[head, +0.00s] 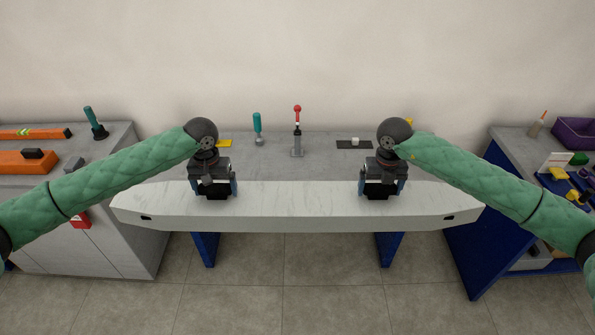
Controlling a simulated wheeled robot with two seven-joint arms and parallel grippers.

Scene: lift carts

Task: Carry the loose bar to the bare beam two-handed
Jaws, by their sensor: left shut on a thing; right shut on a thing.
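The loose bar (297,207) is long, pale grey-white and tapered at both ends, with a small dark slot near each end. It lies level across the middle of the head view. My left gripper (213,190) is shut on the bar left of its middle, from above. My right gripper (381,190) is shut on it right of its middle, at about the same height. The bar covers the front edge of the grey table behind it. Whether the bar touches anything below is not clear. I cannot make out a separate bare beam.
The grey table (325,160) with blue legs carries a red-knobbed lever (297,130), a teal-handled tool (257,128) and a dark mat (354,145). A grey cabinet (110,240) stands left, a blue-sided bench (480,255) right. The tiled floor in front is clear.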

